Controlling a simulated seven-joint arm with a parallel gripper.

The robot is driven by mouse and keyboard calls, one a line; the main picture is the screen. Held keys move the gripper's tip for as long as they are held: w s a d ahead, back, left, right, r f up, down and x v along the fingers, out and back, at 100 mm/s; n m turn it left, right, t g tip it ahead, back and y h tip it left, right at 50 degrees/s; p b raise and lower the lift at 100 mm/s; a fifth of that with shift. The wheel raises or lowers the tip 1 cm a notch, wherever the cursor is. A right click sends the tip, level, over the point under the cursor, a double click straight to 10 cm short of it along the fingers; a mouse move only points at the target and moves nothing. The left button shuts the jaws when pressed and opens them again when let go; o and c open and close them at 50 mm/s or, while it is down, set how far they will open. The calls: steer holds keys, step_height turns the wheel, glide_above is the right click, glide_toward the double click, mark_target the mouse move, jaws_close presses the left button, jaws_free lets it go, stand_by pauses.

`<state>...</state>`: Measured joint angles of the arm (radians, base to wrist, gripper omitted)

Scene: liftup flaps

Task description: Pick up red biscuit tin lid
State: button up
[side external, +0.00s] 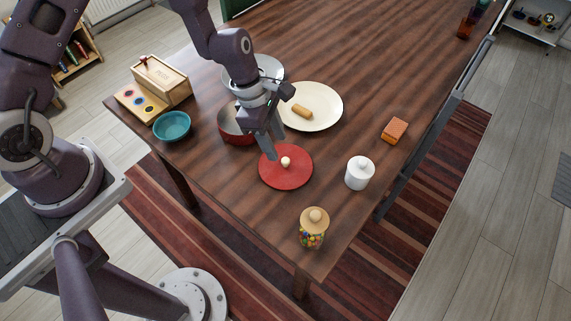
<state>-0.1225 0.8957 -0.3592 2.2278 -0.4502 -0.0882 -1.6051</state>
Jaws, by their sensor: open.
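The red biscuit tin lid (296,178) lies flat on the wooden table, a red disc with a small cream knob (285,161) at its middle. The red tin (235,125) stands behind and to the left of the lid, partly hidden by my arm. My gripper (275,152) is open, pointing down over the lid, with its fingers just left of the knob. I cannot tell how far above the lid the fingertips are.
A cream plate (325,120) with a tan roll is behind the lid. A white lidded jar (359,173) stands to the right, a candy jar (312,235) in front, a teal bowl (172,127) and wooden box (160,82) to the left. An orange block (394,130) lies farther right.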

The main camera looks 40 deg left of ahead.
mark_target(285, 160)
steer(key=x, duration=0.6)
steer(key=shift+w+f, duration=0.3)
steer(key=shift+w, duration=0.15)
jaws_close()
